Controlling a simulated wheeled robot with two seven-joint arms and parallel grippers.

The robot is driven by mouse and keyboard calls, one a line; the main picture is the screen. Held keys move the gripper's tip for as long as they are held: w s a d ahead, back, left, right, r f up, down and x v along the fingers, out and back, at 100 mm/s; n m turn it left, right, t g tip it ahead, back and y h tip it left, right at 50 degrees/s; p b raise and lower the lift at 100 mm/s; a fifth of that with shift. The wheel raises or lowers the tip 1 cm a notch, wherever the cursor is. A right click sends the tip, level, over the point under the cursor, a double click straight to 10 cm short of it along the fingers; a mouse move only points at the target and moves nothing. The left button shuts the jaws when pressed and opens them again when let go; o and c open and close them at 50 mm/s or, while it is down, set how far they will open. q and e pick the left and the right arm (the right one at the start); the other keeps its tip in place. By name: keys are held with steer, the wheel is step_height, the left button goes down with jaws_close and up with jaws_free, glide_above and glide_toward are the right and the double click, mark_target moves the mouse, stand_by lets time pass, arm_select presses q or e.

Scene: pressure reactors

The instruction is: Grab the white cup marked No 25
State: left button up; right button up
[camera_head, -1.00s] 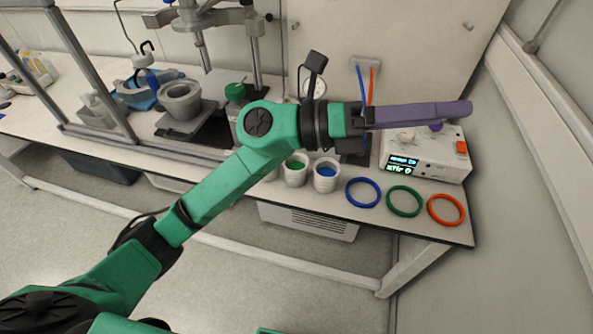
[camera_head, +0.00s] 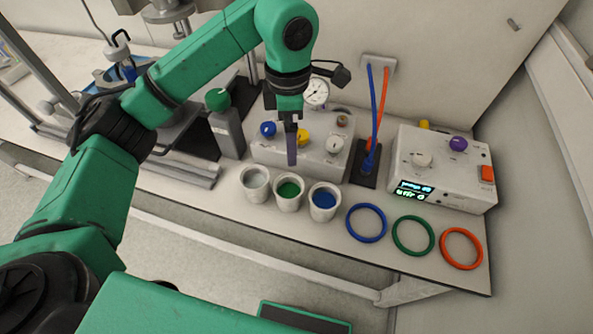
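Three white cups stand in a row at the bench's front edge. The left cup (camera_head: 255,194) has a pale inside, the middle cup (camera_head: 288,203) holds green, and the right cup (camera_head: 322,213) holds blue. No number is legible on any of them. My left gripper (camera_head: 291,163) points down just behind and above the middle cup, apart from it as far as I can see. Its purple fingers are seen edge-on as one strip, so I cannot tell whether they are open or shut. My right gripper is not in view.
A control box (camera_head: 268,152) with knobs and a gauge (camera_head: 316,92) stands behind the cups. A grey bottle with a green cap (camera_head: 218,99) is left. Blue (camera_head: 366,237), green (camera_head: 398,245) and red (camera_head: 446,258) rings and a white device (camera_head: 440,193) are right.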

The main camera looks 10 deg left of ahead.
arm_select(q)
steer(key=p, duration=0.6)
glide_above(289, 182)
steer(key=s, duration=0.3)
steer(key=f, duration=1.3)
steer(key=shift+w+d, duration=0.1)
steer(key=shift+d, duration=0.3)
steer(key=shift+f, duration=0.25)
steer(key=shift+c, duration=0.9)
jaws_close()
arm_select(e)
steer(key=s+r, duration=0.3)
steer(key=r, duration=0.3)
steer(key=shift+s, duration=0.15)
